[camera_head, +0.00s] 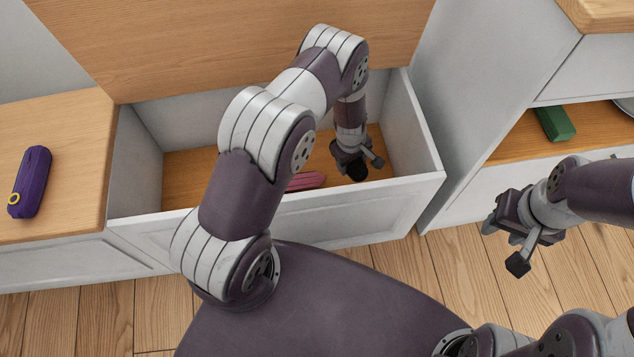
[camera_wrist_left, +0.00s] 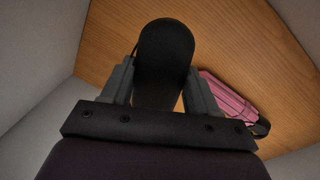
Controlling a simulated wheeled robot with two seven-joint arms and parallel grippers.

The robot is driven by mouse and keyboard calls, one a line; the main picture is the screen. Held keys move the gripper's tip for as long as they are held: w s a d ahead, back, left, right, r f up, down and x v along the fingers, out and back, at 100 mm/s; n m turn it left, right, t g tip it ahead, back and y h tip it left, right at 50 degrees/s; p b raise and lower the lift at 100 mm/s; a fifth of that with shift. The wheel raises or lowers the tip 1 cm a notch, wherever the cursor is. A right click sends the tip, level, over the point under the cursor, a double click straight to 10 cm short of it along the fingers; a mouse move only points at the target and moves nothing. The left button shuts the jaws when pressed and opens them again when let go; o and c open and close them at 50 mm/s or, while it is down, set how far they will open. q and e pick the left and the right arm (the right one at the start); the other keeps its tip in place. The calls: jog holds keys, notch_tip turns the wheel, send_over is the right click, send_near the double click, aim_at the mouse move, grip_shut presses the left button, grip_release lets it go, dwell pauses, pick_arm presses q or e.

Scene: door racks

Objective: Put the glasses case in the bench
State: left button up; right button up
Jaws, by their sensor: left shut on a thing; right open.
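My left gripper (camera_head: 352,156) is low inside the open bench (camera_head: 424,150), near its right end. It is shut on a dark, rounded, long object, which looks like the glasses case (camera_wrist_left: 164,60); in the head view its dark end (camera_head: 357,171) shows below the fingers. In the left wrist view it lies between both fingers, over the wooden floor of the bench. I cannot tell whether it touches that floor. My right gripper (camera_head: 507,243) is open and empty, outside the bench at the right.
A pink striped item (camera_head: 307,180) lies in the bench, left of the left gripper; it also shows in the left wrist view (camera_wrist_left: 228,98). The wooden lid (camera_head: 220,45) stands raised behind. A purple pouch (camera_head: 32,180) lies on the left bench top. A green box (camera_head: 555,123) sits on the right shelf.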

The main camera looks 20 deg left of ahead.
aim_at(349, 183)
pick_arm(q)
notch_tip(349, 183, down, 10)
jog(key=b, duration=0.6)
jog(key=shift+r, duration=0.15)
jog(key=shift+f, duration=0.2)
jog(key=o, duration=1.1)
jog(key=shift+s, duration=0.1)
jog(key=shift+c, duration=0.2)
jog(key=r+p, duration=0.2)
jog(key=r, duration=0.2)
jog(key=r+p, duration=0.2)
jog(key=r, duration=0.2)
jog(key=s+r+p, duration=0.1)
jog(key=r+p, duration=0.1)
jog(key=r, duration=0.2)
jog(key=shift+s+a+r+p, duration=0.1)
jog(key=shift+a+r+p, duration=0.1)
jog(key=shift+a+p, duration=0.2)
notch_tip(349, 183, up, 14)
jog(key=s+m, duration=0.2)
jog(key=m, duration=0.3)
jog(key=s+a+r+m, duration=0.3)
jog(key=s+r+m, duration=0.3)
jog(key=s+r, duration=0.6)
jog(key=shift+s+a+r+m+y, duration=0.2)
jog(key=shift+s+m+y, duration=0.2)
jog(key=shift+s, duration=0.8)
